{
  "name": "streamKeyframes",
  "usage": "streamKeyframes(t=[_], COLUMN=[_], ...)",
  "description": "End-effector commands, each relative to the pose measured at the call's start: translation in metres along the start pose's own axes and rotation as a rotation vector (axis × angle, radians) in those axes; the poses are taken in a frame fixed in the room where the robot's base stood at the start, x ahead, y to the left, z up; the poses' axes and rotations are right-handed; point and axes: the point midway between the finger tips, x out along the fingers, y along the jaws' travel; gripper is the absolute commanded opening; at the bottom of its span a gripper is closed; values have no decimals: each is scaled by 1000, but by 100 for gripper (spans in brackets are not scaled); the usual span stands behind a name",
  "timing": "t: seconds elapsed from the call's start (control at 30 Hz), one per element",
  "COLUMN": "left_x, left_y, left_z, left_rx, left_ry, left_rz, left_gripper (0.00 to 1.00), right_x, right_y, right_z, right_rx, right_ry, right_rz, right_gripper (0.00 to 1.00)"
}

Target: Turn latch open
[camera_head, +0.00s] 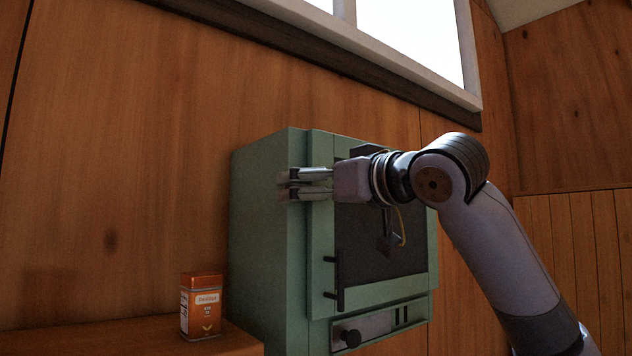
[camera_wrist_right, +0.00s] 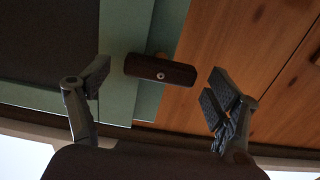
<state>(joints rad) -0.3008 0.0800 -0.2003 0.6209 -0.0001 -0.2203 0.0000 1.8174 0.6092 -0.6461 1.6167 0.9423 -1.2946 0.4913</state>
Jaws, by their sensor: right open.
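The green cabinet (camera_head: 262,230) has a front door with a dark panel (camera_head: 375,240) and a dark vertical handle (camera_head: 339,280). In the right wrist view a dark, rounded bar with a light screw at its middle, the latch (camera_wrist_right: 146,66), sits over the green edge. It lies crosswise in that picture, between the fingers of my right gripper (camera_wrist_right: 160,80). The fingers are spread and no contact with the latch is visible. In the head view my right gripper (camera_head: 290,183) is at the door's upper left, where the latch is not visible. My left gripper is not in view.
An orange tin (camera_head: 201,305) stands on a wooden ledge (camera_head: 140,340) left of the cabinet. A plank wall (camera_head: 130,150) is behind, with a window (camera_head: 410,35) above.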

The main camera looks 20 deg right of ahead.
Motion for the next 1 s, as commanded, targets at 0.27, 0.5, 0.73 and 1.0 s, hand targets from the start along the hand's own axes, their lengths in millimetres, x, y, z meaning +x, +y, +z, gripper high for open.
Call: streamKeyframes(t=[0.27, 0.5, 0.73, 1.0], left_x=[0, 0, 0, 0], left_y=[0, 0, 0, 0], left_z=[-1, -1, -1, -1], left_rx=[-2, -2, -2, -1], left_ry=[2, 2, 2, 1], left_rz=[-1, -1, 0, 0], left_gripper=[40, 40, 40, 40], right_x=[0, 0, 0, 0], right_y=[0, 0, 0, 0], right_z=[0, 0, 0, 0], right_rx=[0, 0, 0, 1], right_ry=[0, 1, 1, 1], right_rz=[0, 0, 0, 1], right_gripper=[80, 64, 49, 35])
